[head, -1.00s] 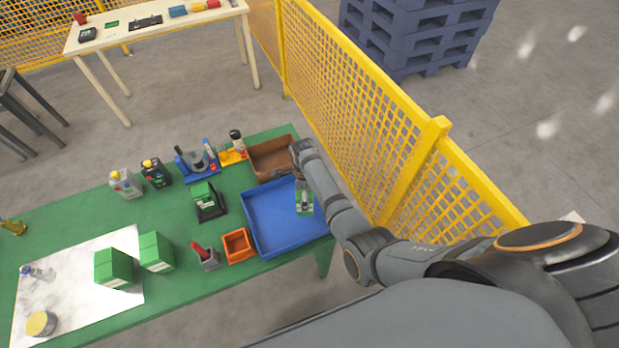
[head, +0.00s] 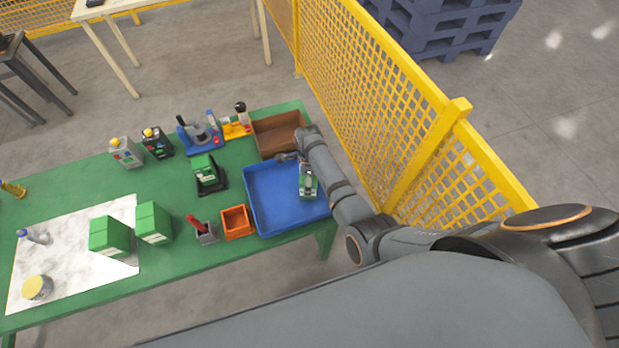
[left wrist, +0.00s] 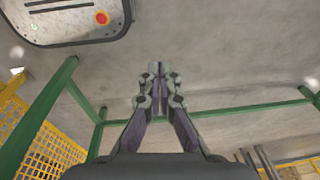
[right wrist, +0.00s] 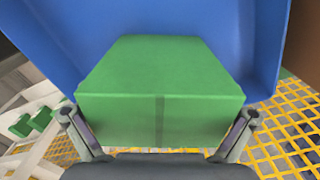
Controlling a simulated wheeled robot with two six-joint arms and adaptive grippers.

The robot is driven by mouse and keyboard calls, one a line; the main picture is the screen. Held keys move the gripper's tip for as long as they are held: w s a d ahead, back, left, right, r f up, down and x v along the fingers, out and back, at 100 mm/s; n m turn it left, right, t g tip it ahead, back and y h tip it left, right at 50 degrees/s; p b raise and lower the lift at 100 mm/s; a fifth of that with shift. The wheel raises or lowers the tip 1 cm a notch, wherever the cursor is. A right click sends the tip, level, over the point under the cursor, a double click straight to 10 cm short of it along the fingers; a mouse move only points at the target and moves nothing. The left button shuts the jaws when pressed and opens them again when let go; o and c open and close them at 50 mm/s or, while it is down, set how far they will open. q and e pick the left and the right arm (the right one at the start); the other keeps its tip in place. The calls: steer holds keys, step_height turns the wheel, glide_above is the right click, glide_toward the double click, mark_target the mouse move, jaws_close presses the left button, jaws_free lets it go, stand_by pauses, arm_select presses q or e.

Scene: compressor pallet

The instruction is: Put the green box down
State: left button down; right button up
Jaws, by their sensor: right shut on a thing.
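My right gripper (right wrist: 158,128) is shut on a green box (right wrist: 160,85), with one finger on each side of it. In the head view the green box (head: 308,188) shows small at the right part of the blue tray (head: 262,215), partly covered by grey gripper parts. In the right wrist view the blue tray (right wrist: 255,40) lies behind the box. I cannot tell whether the box touches the tray floor. My left gripper (left wrist: 158,75) points over bare floor, its fingers together and nothing seen between them.
Two more green boxes (head: 108,237) (head: 153,223) stand on the green table (head: 165,262) at left. An orange bin (head: 237,222) and a brown bin (head: 278,135) flank the tray. A yellow mesh fence (head: 385,110) runs close along the right.

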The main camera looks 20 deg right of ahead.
steer(key=o, duration=1.3)
steer(key=shift+o, duration=0.2)
steer(key=shift+w+d+f, duration=0.1)
steer(key=shift+r+p, duration=0.3)
steer(key=shift+r, duration=0.1)
step_height(320, 180, up, 5)
steer(key=p, duration=0.4)
steer(key=shift+w+f, duration=0.1)
step_height(320, 180, up, 6)
arm_select(q)
steer(key=r, duration=0.3)
steer(key=s+r, duration=0.1)
steer(key=shift+s+a+r, duration=0.1)
steer(key=shift+a+r, duration=0.05)
steer(key=shift+a, duration=0.1)
arm_select(e)
steer(key=shift+r, duration=0.4)
